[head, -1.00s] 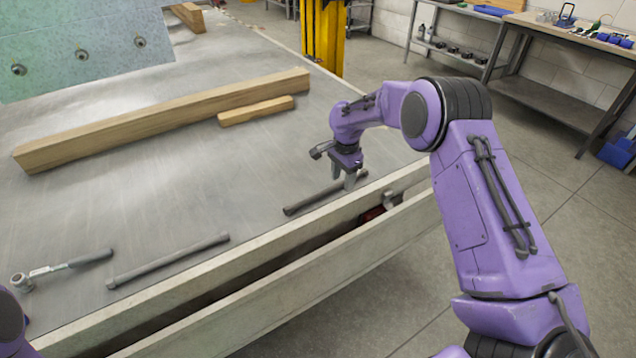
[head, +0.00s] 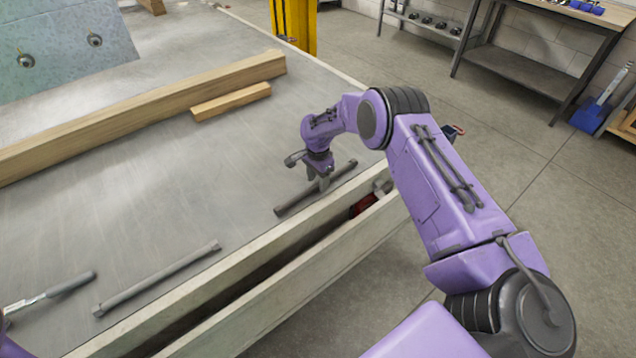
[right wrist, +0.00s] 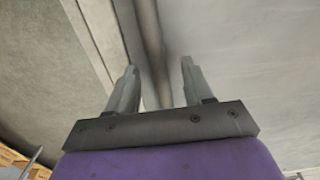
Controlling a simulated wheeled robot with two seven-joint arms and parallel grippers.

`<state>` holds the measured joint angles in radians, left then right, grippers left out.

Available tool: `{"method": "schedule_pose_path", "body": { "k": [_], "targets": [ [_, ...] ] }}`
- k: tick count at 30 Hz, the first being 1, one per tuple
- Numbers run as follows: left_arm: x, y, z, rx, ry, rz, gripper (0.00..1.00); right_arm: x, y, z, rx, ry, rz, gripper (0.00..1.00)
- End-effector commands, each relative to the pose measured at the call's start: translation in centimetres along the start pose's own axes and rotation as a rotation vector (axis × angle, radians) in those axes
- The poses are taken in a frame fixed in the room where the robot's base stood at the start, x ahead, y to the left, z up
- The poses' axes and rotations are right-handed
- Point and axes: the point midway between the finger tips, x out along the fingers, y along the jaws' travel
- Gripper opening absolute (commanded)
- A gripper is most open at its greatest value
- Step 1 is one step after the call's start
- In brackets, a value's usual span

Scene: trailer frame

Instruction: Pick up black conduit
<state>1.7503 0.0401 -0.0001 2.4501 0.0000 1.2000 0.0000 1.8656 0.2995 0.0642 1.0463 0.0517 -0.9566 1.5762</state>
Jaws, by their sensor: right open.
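A dark grey conduit bar (head: 296,201) lies on the grey tabletop, close to its front edge. My right gripper (head: 325,186) is over this bar, pointing down, with its jaws open. In the right wrist view the bar (right wrist: 149,28) runs lengthwise between the two spread fingers (right wrist: 158,68). I cannot tell how far the fingertips are above the tabletop. A second, similar grey bar (head: 157,280) lies farther left on the table. My left gripper is out of view.
A ratchet-like tool (head: 50,292) lies at the lower left. A long wooden beam (head: 150,112) and a short wooden block (head: 231,102) lie behind. A pale rail (head: 285,300) with a gap runs along the front edge, with a red item (head: 364,204) in the gap.

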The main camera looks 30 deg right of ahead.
Motion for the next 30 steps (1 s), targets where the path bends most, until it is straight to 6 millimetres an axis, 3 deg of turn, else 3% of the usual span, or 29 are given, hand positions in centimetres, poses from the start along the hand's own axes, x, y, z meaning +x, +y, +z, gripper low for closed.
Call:
{"method": "schedule_pose_path", "body": {
  "k": [3, 9, 10, 14, 15, 30],
  "targets": [
    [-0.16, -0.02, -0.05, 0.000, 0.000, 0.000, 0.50, 1.11, 0.09, -0.18, 0.002, 0.001, 0.000, 0.51],
    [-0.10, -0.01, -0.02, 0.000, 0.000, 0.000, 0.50, 1.23, 0.08, -0.23, 0.003, 0.001, -0.001, 0.51],
    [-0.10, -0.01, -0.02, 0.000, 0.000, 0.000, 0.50, 1.23, 0.09, -0.23, 0.003, 0.001, -0.001, 0.45],
    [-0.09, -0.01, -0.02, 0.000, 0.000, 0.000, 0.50, 1.22, 0.11, -0.25, 0.003, 0.001, -0.001, 0.03],
    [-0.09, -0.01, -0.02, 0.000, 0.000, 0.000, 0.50, 1.22, 0.11, -0.25, 0.003, 0.001, -0.001, 0.00],
    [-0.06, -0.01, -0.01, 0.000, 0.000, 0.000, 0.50, 0.71, 0.07, -0.25, 0.003, 0.001, -0.002, 0.00]
  ]
}}
